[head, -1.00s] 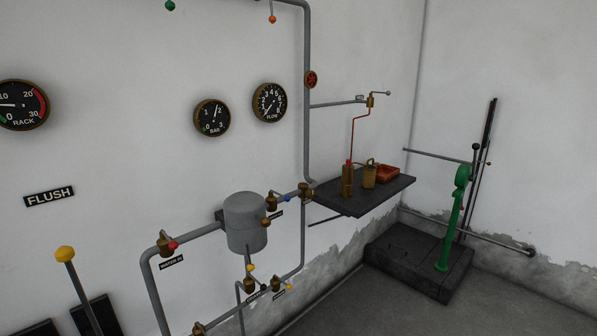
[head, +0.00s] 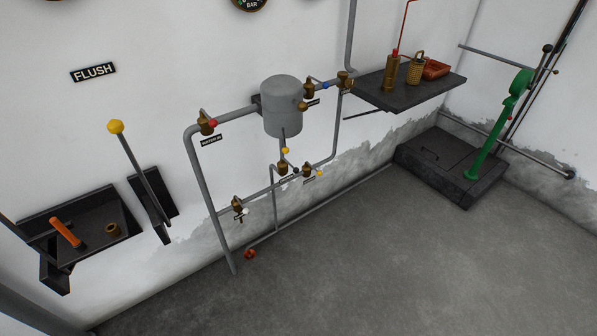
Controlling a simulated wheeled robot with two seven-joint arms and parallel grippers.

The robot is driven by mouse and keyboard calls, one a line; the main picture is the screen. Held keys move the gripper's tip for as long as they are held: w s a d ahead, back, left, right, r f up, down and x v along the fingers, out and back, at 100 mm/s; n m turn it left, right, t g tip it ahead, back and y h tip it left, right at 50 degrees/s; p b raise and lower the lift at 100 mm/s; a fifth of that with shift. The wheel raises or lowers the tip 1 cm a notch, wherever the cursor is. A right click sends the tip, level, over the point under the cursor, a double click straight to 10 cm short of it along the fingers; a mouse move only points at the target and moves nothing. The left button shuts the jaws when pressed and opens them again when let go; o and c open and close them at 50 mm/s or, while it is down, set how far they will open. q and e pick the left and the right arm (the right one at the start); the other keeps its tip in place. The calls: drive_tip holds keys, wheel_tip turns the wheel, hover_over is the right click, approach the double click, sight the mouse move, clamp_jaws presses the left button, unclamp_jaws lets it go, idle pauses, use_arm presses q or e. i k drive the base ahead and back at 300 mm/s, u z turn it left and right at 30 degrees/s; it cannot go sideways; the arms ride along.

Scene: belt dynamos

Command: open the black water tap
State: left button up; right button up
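A small black-knobbed tap (head: 296,171) sits low on the grey pipework below the grey tank (head: 281,108), on the brass valve (head: 283,168) of the lower pipe run. It is small, and I cannot tell whether it is open or closed. Other taps are close by: a yellow one (head: 285,151) just above and another yellow one (head: 319,173) to its right. A white-knobbed tap (head: 245,211) is lower left, a red one (head: 212,123) upper left and a blue one (head: 325,86) upper right. Neither of my grippers is in view.
A lever with a yellow ball (head: 115,127) and a dark bench (head: 90,245) with an orange handle (head: 66,232) stand left. A dark shelf (head: 400,95) with brass cans is right; a green lever stand (head: 488,140) is beyond. A red object (head: 250,254) lies low by the pipe. The floor in front is clear.

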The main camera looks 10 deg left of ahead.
sight(296, 170)
drive_tip(key=u, duration=0.5)
drive_tip(key=i, duration=0.5)
drive_tip(key=u, duration=1)
